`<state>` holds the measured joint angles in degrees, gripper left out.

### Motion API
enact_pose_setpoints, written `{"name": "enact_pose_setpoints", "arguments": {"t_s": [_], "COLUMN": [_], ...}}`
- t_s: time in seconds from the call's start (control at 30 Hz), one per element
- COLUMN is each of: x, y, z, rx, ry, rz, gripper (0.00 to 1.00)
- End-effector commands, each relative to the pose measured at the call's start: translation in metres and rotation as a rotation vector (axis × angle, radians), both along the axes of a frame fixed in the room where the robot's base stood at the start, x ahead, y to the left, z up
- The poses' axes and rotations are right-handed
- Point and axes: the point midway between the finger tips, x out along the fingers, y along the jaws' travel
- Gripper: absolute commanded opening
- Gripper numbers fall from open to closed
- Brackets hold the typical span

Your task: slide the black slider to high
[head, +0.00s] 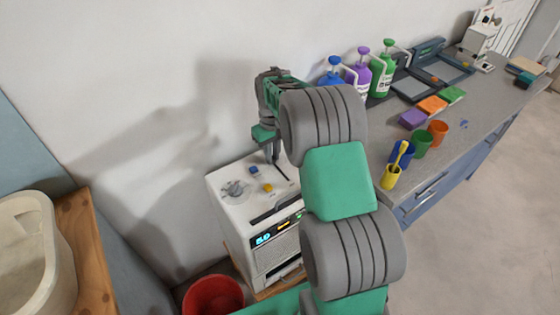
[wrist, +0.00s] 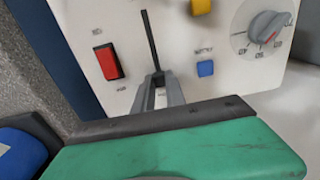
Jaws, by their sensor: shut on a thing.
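The white control box (head: 228,205) stands by the wall in the head view, and its panel (wrist: 122,22) fills much of the wrist view. A dark slider slot (wrist: 150,38) runs up the panel. My gripper (wrist: 158,80) is at the near end of this slot, its fingers close together and shut on the black slider. The slider itself is mostly hidden between the fingers. In the head view my gripper (head: 274,158) reaches down to the panel top. Small labels by the slot are too blurred to read.
Near the slot are a red switch (wrist: 108,61), a blue button (wrist: 205,68), a yellow button (wrist: 201,6) and a grey dial (wrist: 270,27). A red bucket (head: 213,296) stands beside the box. The counter (head: 405,205) at right holds bottles and cups.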

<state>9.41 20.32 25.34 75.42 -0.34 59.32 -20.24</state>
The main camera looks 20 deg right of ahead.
Motion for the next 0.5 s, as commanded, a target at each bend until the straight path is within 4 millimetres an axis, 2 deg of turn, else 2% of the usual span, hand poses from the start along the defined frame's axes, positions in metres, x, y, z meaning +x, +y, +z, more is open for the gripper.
{"name": "enact_pose_setpoints", "arguments": {"t_s": [0.1,0.33,0.37,0.5], "x": [0.0081,0.0093,0.0095,0.0086], "y": [0.0006,0.0025,0.0027,0.003], "z": [0.0022,0.0029,0.003,0.0024], "rx": [-0.005,-0.006,-0.006,-0.006], "ry": [-0.009,-0.014,-0.014,-0.012], "rz": [-0.005,-0.001,-0.001,0.0], "gripper": [0.0,0.0,0.18,0.29]}}
